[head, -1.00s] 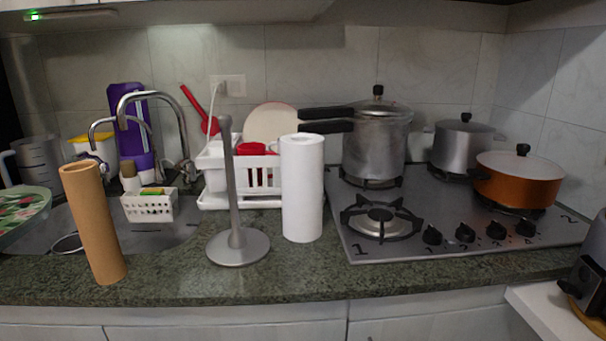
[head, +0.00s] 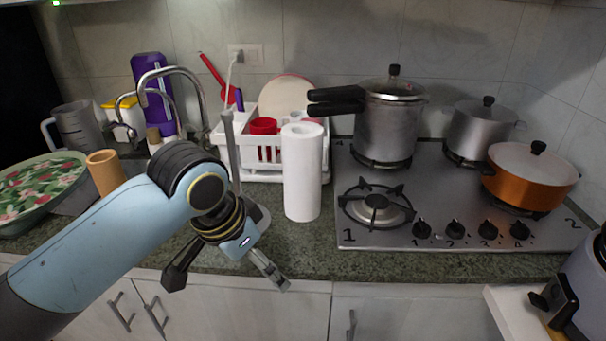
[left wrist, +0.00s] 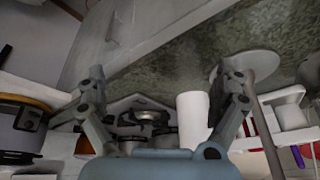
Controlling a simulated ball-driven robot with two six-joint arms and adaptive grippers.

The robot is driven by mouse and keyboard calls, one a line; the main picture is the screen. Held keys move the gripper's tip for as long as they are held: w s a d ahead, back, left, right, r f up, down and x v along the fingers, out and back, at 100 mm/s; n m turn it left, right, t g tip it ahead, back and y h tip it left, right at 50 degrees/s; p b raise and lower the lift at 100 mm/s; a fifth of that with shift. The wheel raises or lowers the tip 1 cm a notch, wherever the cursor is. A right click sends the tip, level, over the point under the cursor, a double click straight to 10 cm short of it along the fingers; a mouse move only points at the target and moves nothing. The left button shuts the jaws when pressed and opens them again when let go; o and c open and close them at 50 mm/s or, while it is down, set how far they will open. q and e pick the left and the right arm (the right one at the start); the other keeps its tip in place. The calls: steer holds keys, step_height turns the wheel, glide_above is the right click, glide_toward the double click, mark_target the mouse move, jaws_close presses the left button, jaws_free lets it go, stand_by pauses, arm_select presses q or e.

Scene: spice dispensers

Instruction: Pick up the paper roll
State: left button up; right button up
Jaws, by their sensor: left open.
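The white paper roll (head: 302,175) stands upright on the green counter, just left of the stove. It also shows in the left wrist view (left wrist: 193,112). A grey holder with an upright rod and round base (head: 258,214) stands just left of the roll, partly hidden by my arm. My left gripper (head: 228,281) is open and empty in front of the counter edge, left of and nearer than the roll, not touching it. Its spread fingers (left wrist: 163,88) also show in the left wrist view. My right gripper is not in view.
A brown cardboard tube (head: 104,172) stands at left, partly behind my arm. A white dish rack (head: 265,165) is behind the roll. The stove (head: 455,232) holds a pressure cooker (head: 387,125) and other pots at right. Counter in front of the roll is clear.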

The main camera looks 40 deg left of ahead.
arm_select(q)
steer(key=w+a+r, duration=0.3)
steer(key=w+r, duration=0.5)
steer(key=w, duration=0.2)
steer(key=t+h+p, duration=0.1)
steer(key=t, duration=0.1)
glide_toward(302, 132)
steer(key=f, duration=0.1)
steer(key=w+d+f, duration=0.1)
steer(key=f, duration=0.1)
steer(key=shift+w+m+p, duration=0.1)
steer(key=shift+m+p, duration=0.3)
steer(key=x, duration=0.1)
steer(key=p+x, duration=0.1)
steer(key=x, duration=0.3)
steer(key=shift+d+f, duration=0.3)
steer(key=shift+d, duration=0.1)
steer(key=shift+s, duration=0.2)
steer(key=shift+c, duration=1)
steer(key=c, duration=1.3)
steer(key=shift+r, duration=0.1)
steer(key=shift+c, duration=0.2)
